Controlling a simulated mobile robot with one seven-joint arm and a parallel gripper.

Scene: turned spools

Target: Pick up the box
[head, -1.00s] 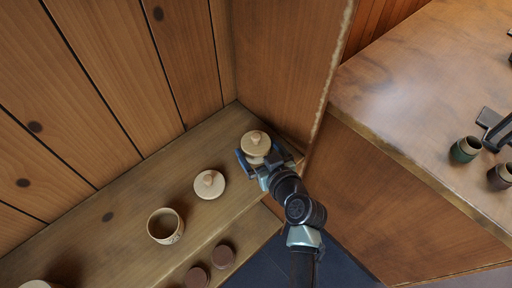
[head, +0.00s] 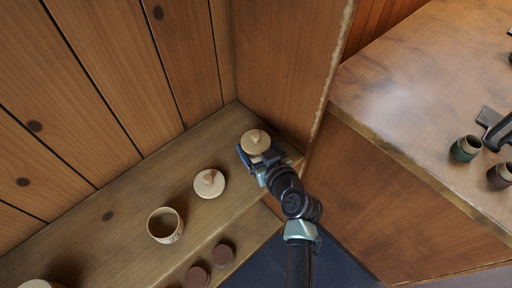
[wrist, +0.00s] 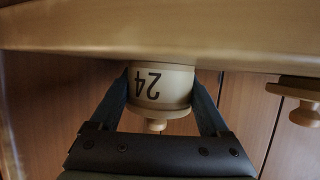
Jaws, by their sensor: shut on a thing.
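The box is a pale round turned wooden box with a knobbed lid (head: 256,141), at the right end of the wooden shelf (head: 120,235) in the head view. In the wrist view, which is upside down, the box (wrist: 162,88) shows a dark "24" on its side and its knob pointing down in the picture. My gripper (head: 262,160) has its two fingers on either side of the box body, shut on it. The box looks upright, at the shelf surface; I cannot tell whether any gap lies beneath it.
A loose pale knobbed lid (head: 210,183) and an open pale pot (head: 165,225) stand left of the box. Two brown round pieces (head: 222,255) sit lower, near the front. Wooden walls close in behind and right of the box. A separate table at right holds dark cups (head: 465,149).

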